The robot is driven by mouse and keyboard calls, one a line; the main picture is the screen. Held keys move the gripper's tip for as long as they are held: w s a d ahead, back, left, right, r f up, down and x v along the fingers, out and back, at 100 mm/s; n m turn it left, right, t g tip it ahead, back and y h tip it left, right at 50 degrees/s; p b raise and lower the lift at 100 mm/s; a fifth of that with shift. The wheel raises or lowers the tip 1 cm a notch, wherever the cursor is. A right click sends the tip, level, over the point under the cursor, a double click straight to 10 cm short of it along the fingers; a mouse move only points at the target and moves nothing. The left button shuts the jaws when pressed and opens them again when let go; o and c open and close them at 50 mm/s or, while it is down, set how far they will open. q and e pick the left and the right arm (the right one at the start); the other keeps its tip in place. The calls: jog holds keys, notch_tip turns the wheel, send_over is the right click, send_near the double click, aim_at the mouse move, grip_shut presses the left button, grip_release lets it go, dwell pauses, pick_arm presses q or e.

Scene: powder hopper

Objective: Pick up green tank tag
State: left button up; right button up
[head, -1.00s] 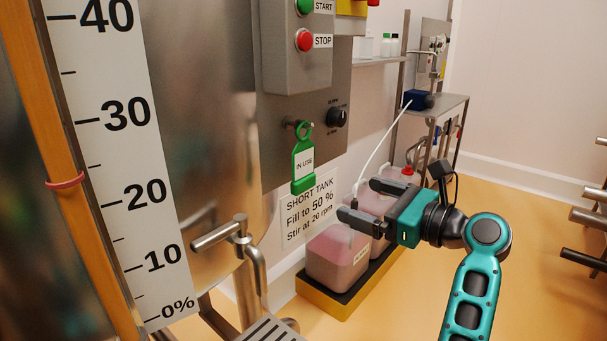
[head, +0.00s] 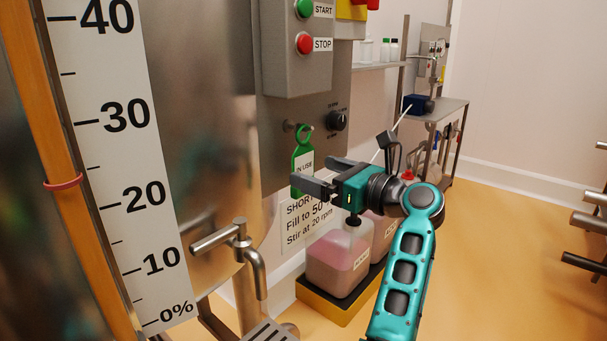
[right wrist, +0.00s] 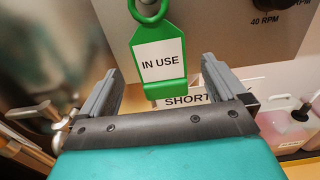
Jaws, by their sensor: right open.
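The green tank tag (head: 302,163) with its white "IN USE" label hangs by its ring from a peg on the steel panel. My right gripper (head: 311,174) is open, with its fingers reaching toward the tag's lower part and covering some of it in the head view. In the right wrist view the tag (right wrist: 160,55) hangs upright beyond and between the two open fingers (right wrist: 160,88), with its green lower lip facing me. I cannot tell whether the fingers overlap the tag in depth. My left gripper is not in view.
The START/STOP box (head: 297,45) is above the tag and a black knob (head: 337,121) is to its right. A paper sign (head: 303,222) is below. The steel tank with a level scale (head: 130,150) and tap (head: 240,240) stands left. Pink-filled jugs (head: 338,262) stand below right.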

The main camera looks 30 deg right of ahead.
jog(key=shift+x, duration=1.1)
jog(key=shift+d, duration=0.1)
jog(key=c, duration=1.1)
jog(key=shift+r, duration=0.3)
jog(key=v, duration=1.1)
jog(key=r+p+v, duration=0.1)
jog(key=v, duration=0.5)
jog(key=shift+s, duration=0.35)
jog(key=shift+s+d+r+p, duration=0.1)
jog(key=shift+s+p, duration=0.1)
jog(key=shift+p, duration=0.1)
jog(key=shift+c, duration=0.2)
jog(key=shift+r+p, duration=0.45)
jog(key=shift+p, duration=0.4)
